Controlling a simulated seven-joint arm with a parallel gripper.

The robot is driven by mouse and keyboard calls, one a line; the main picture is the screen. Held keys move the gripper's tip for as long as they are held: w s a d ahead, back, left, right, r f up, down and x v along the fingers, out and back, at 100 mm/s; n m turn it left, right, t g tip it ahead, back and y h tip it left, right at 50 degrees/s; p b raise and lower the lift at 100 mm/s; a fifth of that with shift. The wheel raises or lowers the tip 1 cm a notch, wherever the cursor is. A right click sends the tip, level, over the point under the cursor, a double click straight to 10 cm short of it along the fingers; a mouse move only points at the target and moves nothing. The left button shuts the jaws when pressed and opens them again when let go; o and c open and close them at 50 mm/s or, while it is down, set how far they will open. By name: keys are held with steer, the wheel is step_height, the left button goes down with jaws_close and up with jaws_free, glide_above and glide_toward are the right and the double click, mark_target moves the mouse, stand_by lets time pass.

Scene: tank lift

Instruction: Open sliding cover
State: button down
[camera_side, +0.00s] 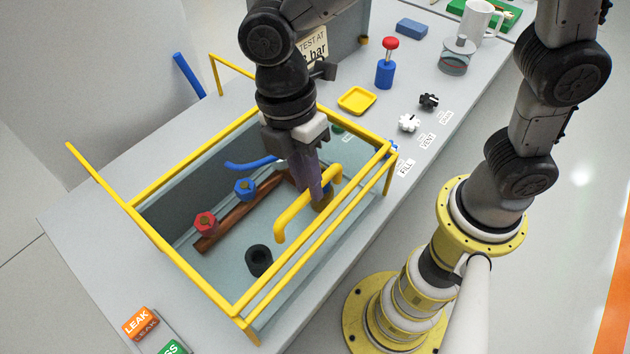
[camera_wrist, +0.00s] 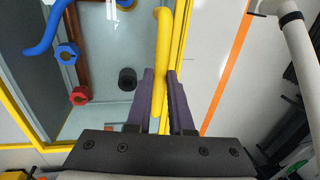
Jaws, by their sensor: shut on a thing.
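A yellow bar handle (camera_side: 293,217) runs along the near right side of the tank (camera_side: 165,205), inside its yellow frame. My gripper (camera_side: 319,192) points down with its purple fingers closed around the far part of this handle. In the wrist view the handle (camera_wrist: 161,40) passes between the two fingertips (camera_wrist: 160,76). The sliding cover seems to be a clear pane under the handle. Its edges are hard to make out, so I cannot tell how far it stands open. My fingers hide part of the handle.
Yellow rails (camera_side: 185,268) surround the tank. Inside show a copper pipe (camera_side: 237,222), red (camera_side: 205,222) and blue (camera_side: 245,189) fittings, and a black ring (camera_side: 259,260). A yellow tray (camera_side: 357,100) and a blue, red-topped device (camera_side: 386,70) stand beyond. LEAK block (camera_side: 137,322) sits front left.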

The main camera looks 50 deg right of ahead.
steer(key=w, duration=2.4)
steer(key=shift+w, duration=0.4)
steer(key=shift+r, duration=0.1)
steer(key=c, duration=0.8)
jaws_free()
step_height(320, 180, up, 7)
steer(key=w, duration=0.1)
steer(key=shift+w+r, duration=0.15)
steer(key=shift+w, duration=0.05)
